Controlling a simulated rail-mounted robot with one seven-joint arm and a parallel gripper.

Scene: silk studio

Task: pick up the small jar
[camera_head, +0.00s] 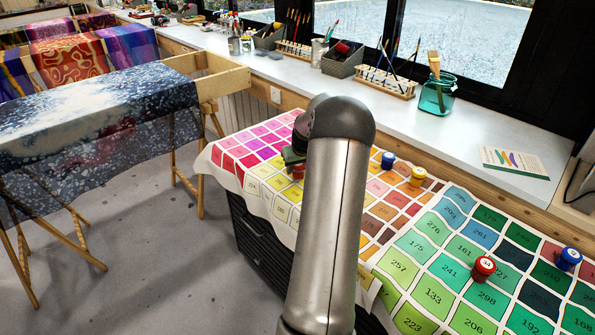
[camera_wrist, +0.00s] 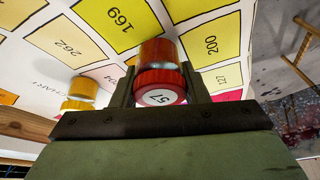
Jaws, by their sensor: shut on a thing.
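My gripper (camera_wrist: 160,72) is shut on a small jar (camera_wrist: 160,88) in the wrist view. The jar has a red lid marked 57 and an amber-orange body, with one dark finger on each side. In the head view my gripper (camera_head: 294,160) is over the yellow part of the colour chart, partly hidden behind my arm. A bit of the red jar (camera_head: 298,172) shows beneath it. I cannot tell whether the jar touches the chart.
The colour chart (camera_head: 255,196) covers the cabinet. Other jars stand on it: blue (camera_head: 388,160), orange (camera_head: 418,176), red (camera_head: 483,268) and blue (camera_head: 568,258). A yellow jar (camera_wrist: 79,92) is left of the gripper in the wrist view. A windowsill counter (camera_head: 300,80) runs behind.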

